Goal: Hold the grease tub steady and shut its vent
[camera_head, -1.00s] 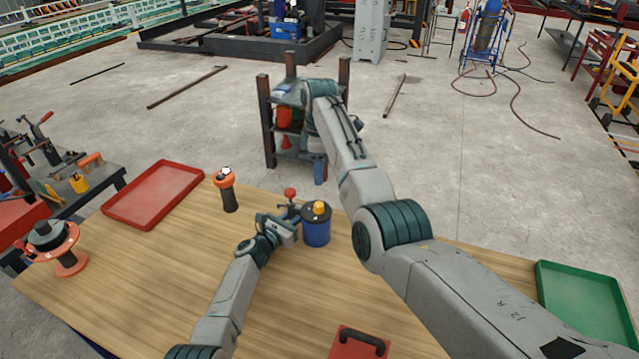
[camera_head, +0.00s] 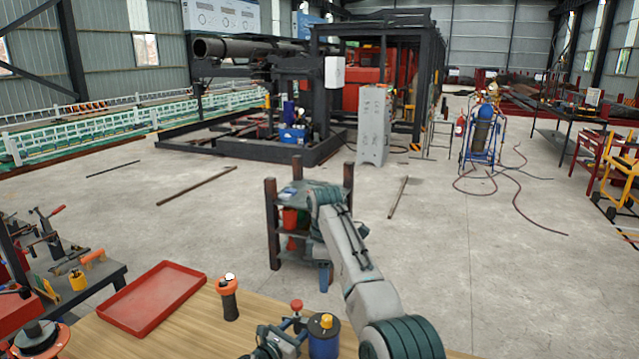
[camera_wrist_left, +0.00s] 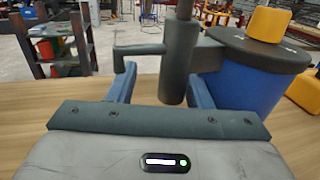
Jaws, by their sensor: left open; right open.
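The grease tub (camera_head: 323,346) is blue with a dark lid and a yellow knob (camera_head: 326,321), near the table's far edge. It also shows at the right of the left wrist view (camera_wrist_left: 240,88). Beside it stands a dark post (camera_wrist_left: 178,62) with a side bar, joined to the tub; a red knob (camera_head: 296,305) tops it in the head view. My left gripper (camera_wrist_left: 158,82) is open, its blue fingers either side of the post's lower end; contact cannot be told. My right gripper (camera_head: 323,277) is open beyond the table, mostly hidden by its arm.
A red tray (camera_head: 153,298) and an orange-topped black cylinder (camera_head: 229,299) stand left on the wooden table (camera_head: 185,335). A dark-posted shelf (camera_head: 272,225) stands on the floor behind my right arm. Open floor lies beyond.

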